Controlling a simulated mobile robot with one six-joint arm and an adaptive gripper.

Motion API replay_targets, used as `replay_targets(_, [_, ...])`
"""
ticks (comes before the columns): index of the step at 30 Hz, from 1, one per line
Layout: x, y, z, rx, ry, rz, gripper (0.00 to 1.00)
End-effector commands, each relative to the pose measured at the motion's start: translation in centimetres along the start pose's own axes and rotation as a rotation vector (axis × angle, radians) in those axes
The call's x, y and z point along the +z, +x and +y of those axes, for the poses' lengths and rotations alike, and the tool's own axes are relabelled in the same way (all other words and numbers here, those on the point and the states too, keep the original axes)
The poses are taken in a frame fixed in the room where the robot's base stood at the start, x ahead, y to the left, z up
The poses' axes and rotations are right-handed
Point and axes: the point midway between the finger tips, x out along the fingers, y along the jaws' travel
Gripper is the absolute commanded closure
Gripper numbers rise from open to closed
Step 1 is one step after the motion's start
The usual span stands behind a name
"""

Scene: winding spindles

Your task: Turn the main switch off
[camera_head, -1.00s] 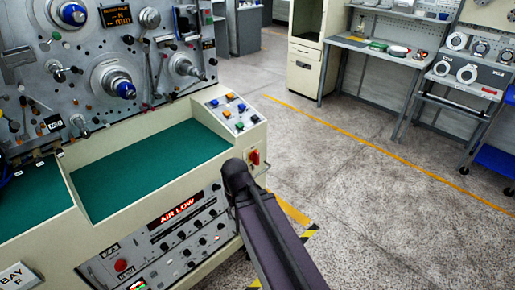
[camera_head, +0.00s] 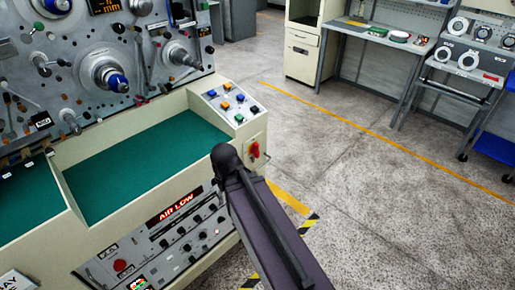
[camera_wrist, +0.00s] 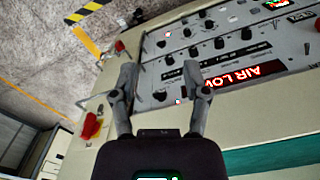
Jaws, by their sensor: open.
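The main switch appears to be the red rotary handle (camera_head: 254,150) on the cream end face of the winding machine, just right of the button console. It also shows as a red handle (camera_wrist: 91,125) at the left in the wrist view. My gripper (camera_wrist: 160,74) is open and empty, its two fingers spread in front of the machine's control panel. The switch lies left of the fingers in that view, apart from them. In the head view my own dark arm link hides the gripper.
The sloped console (camera_head: 228,102) holds coloured buttons. The front panel carries several black knobs, a lit AIR LOW display (camera_head: 174,209) and a red button (camera_head: 120,265). Another red knob (camera_wrist: 119,46) shows near the panel corner. Open floor (camera_head: 360,190) lies right of the machine.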

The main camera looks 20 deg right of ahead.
Motion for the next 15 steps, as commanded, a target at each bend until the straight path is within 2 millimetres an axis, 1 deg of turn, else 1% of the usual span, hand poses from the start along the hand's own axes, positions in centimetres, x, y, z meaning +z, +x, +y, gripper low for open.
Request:
replay_targets(5, [-0.5, 1.0, 0.1, -0.037, 0.054, 0.014, 0.4])
replay_targets(8, [-1.1, 2.0, 0.2, -0.09, 0.122, 0.03, 0.4])
replay_targets(11, [-2.1, 3.4, 0.6, -0.167, 0.233, 0.052, 0.4])
replay_targets(15, [-3.9, 5.3, 1.3, -0.316, 0.443, 0.084, 0.4])
